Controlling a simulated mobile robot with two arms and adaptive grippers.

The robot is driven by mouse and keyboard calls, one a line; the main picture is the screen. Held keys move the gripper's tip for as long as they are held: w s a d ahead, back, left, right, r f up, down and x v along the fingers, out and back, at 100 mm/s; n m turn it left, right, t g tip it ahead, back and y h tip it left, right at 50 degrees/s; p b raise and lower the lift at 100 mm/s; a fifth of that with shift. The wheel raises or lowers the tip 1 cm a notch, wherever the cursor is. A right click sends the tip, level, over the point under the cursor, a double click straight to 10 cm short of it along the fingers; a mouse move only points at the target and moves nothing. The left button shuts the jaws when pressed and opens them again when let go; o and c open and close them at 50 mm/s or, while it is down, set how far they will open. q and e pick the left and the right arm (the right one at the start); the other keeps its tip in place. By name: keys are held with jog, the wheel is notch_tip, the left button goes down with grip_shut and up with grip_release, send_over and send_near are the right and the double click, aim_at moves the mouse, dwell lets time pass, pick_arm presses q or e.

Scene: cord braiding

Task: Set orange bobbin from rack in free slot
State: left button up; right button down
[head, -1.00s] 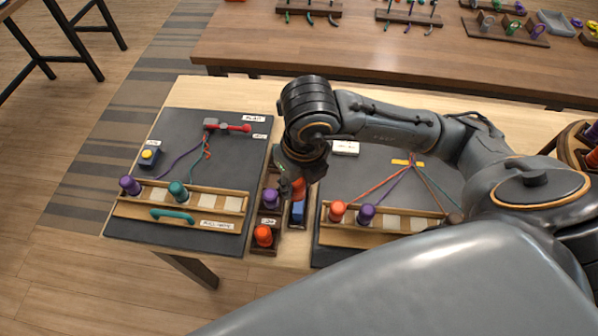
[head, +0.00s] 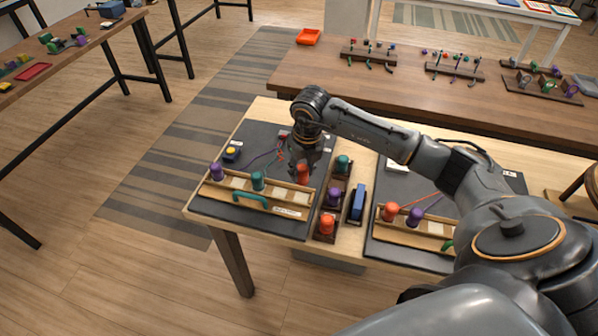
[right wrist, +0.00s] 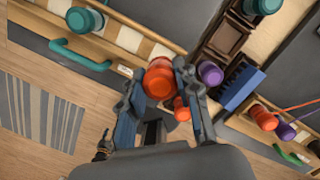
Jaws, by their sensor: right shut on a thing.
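My right gripper (head: 304,166) is shut on an orange bobbin (head: 303,175), held upright near the right end of the left board's slotted rail (head: 270,205). In the right wrist view the bobbin (right wrist: 159,82) sits between both fingers (right wrist: 160,74); its height above the rail is unclear. The rail carries a purple bobbin (head: 217,172) and a teal bobbin (head: 257,181) in its left part, with pale empty slots to their right. The rack (head: 313,233) holds teal (head: 342,163), purple (head: 334,196) and another orange bobbin (head: 326,225). My left gripper is not in view.
A blue block (head: 357,203) stands right of the rack. The right board's rail holds orange (head: 390,211) and purple (head: 415,217) bobbins with cords. A teal handle (head: 250,198) fronts the left rail.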

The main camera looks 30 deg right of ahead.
aim_at(301, 184)
jog(key=shift+f+b, duration=0.35)
jog(key=shift+f, duration=0.4)
jog(key=shift+s+a+f+b, duration=0.1)
jog(key=shift+a+f+b, duration=0.05)
jog(key=shift+f+b, duration=0.65)
jog(key=shift+f, duration=0.55)
jog(key=shift+f+b, duration=0.6)
pick_arm(q)
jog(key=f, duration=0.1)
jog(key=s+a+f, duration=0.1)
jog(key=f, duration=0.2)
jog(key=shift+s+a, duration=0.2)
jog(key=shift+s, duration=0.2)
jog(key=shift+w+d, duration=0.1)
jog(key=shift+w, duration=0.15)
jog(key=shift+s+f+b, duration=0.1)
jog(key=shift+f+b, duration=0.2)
jog(key=shift+b, duration=0.05)
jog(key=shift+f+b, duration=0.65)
pick_arm(e)
jog(key=shift+f, duration=0.75)
